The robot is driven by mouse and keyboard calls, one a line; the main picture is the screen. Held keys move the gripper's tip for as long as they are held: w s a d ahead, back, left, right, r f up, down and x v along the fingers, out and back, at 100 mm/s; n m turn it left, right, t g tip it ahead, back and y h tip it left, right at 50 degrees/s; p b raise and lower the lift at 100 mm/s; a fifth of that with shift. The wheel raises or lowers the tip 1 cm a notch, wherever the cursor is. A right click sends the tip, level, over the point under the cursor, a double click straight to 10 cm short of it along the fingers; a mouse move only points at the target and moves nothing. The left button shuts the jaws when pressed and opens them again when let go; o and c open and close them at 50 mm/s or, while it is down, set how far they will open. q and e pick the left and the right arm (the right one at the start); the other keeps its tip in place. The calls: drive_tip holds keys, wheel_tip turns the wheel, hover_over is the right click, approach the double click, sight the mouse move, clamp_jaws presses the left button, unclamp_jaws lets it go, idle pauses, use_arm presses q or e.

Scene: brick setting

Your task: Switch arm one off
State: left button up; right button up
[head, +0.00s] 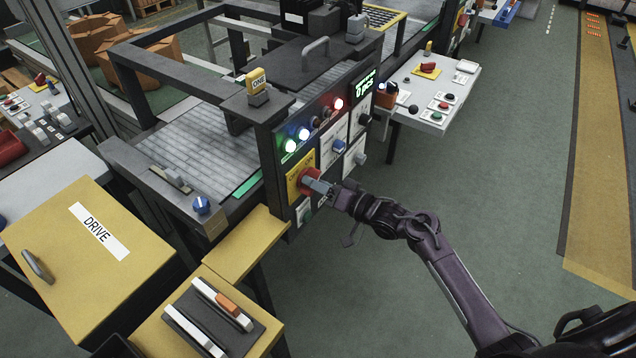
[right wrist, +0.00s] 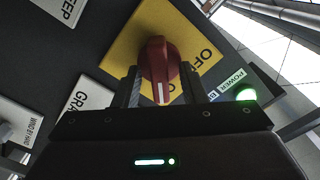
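A red rotary switch (head: 308,178) sits on a yellow plate (head: 293,187) on the dark panel's face, below a row of lamps. In the right wrist view the red switch (right wrist: 159,68) stands in the middle, its white mark pointing down the picture. Part of the word OFF shows on its plate (right wrist: 122,45). My right gripper (head: 322,186) is at the switch; its two fingers (right wrist: 160,90) flank the knob closely, with no clear gap on either side. A yellow tag marked ONE (head: 257,80) stands on the frame above this panel. My left gripper is out of view.
A green lamp (right wrist: 246,94) marked POWER is lit close by. A yellow DRIVE box (head: 90,255) stands at left. The floor at right (head: 510,170) is clear.

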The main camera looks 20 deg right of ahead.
drive_tip(key=c, duration=0.7)
clamp_jaws()
drive_tip(key=shift+n, duration=0.3)
drive_tip(key=shift+s+a+n+b, duration=0.1)
drive_tip(key=shift+n+b, duration=1.75)
drive_tip(key=shift+n, duration=2.45)
drive_tip(key=shift+a+n+b, duration=0.1)
drive_tip(key=shift+n+b, duration=1.7)
drive_tip(key=shift+n, duration=2.5)
